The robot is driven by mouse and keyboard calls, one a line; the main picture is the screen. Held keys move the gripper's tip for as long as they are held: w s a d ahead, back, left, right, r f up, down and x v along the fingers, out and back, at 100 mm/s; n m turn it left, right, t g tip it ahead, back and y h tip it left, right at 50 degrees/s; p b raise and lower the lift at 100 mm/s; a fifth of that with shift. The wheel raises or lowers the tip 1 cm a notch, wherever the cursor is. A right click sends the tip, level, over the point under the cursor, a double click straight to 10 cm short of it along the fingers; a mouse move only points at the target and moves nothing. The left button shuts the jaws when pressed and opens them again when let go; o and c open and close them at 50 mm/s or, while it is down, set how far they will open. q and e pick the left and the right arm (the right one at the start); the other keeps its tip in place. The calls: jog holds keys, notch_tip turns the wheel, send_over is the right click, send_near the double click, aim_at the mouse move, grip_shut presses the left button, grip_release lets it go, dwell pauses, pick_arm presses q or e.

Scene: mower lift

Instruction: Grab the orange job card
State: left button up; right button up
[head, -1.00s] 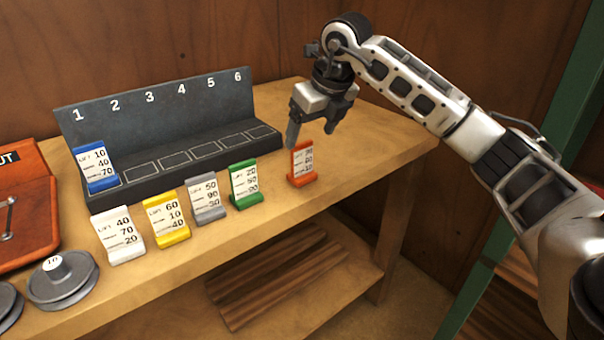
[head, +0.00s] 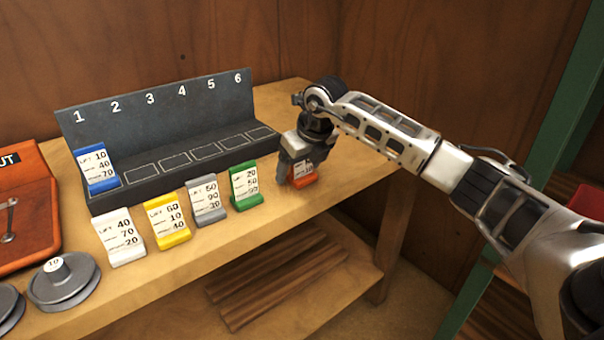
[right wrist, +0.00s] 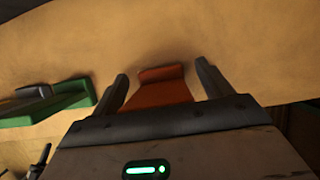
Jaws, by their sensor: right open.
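The orange job card (head: 303,181) stands on the wooden bench, right of the green card. Its upper part is hidden by my right gripper (head: 298,174) in the head view. In the right wrist view the orange card (right wrist: 163,88) lies between the two fingers of my right gripper (right wrist: 160,84). The fingers are apart, with a gap visible on each side of the card. My left gripper is not in view.
Green (head: 244,185), grey (head: 206,201), yellow (head: 166,220) and white (head: 120,237) cards stand in a row to the left. A dark numbered rack (head: 160,130) behind holds a blue card (head: 96,168) at slot 1. The bench's (head: 345,190) right end is clear.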

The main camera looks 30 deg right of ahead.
jog(key=c, duration=1.1)
jog(key=shift+r, duration=0.1)
